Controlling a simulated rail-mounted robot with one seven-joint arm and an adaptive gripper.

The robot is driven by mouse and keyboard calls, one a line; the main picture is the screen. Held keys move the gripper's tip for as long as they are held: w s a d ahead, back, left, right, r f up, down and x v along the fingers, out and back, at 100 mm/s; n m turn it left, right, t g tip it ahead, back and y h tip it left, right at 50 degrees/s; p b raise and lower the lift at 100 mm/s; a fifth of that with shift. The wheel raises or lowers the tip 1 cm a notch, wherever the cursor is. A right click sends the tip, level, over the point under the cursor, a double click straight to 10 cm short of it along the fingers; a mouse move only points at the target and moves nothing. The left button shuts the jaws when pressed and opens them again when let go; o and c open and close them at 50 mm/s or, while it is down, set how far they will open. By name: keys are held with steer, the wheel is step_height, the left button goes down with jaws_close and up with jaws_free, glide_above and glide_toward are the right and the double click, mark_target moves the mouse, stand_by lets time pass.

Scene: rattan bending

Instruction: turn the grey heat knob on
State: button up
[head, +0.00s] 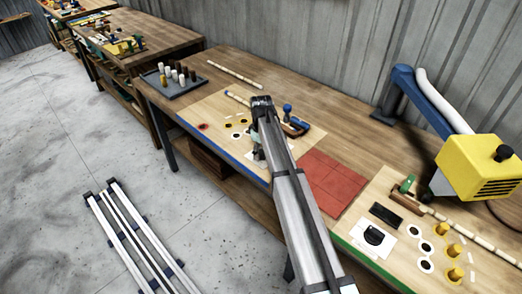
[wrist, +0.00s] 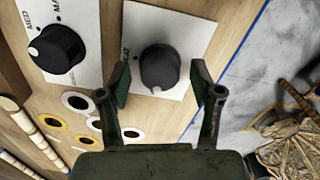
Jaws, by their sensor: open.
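The grey heat knob (wrist: 160,66) is round and dark grey, on a white plate (wrist: 197,35) whose partly hidden label ends in "AT". A small white mark shows at the knob's near edge. My gripper (wrist: 160,78) is open, one finger on each side of the knob, with a narrow gap on both sides. In the head view my gripper (head: 257,152) is low over the blue-edged board (head: 205,108), and my arm hides the heat knob there.
A black knob (wrist: 56,48) on another white plate sits left of the heat knob. Ringed holes (wrist: 76,101) and rattan sticks (wrist: 20,115) lie nearby. In the head view, a blue-handled tool (head: 288,112) stands close right of my gripper, beside red tiles (head: 328,180).

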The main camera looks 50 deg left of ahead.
steer(key=shift+f, duration=0.3)
steer(key=c, duration=1.1)
steer(key=shift+c, duration=0.2)
